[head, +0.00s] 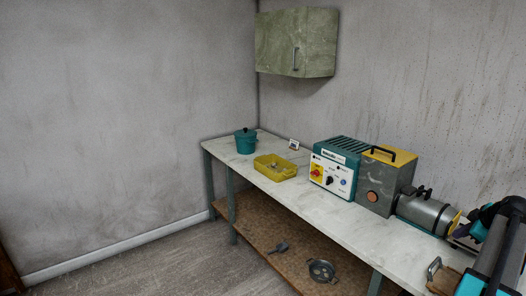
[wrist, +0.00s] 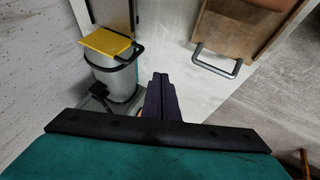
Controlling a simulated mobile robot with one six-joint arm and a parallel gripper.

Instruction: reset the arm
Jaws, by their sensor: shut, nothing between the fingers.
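My gripper (wrist: 161,80) shows in the wrist view as two dark fingers pressed together, shut and empty. It is over the pale worktop (wrist: 178,50), between a grey cylindrical machine on its left and a wooden drawer on its right. In the head view my arm (head: 495,250), teal and black, is at the lower right edge, above the near end of the bench. My fingertips cannot be made out there.
The bench (head: 335,215) holds a teal pot (head: 246,142), a yellow tray (head: 275,168), a teal-and-white control box (head: 335,168), a grey box with a yellow top (head: 385,185) and the cylindrical machine (head: 425,212). A green cabinet (head: 290,42) hangs above.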

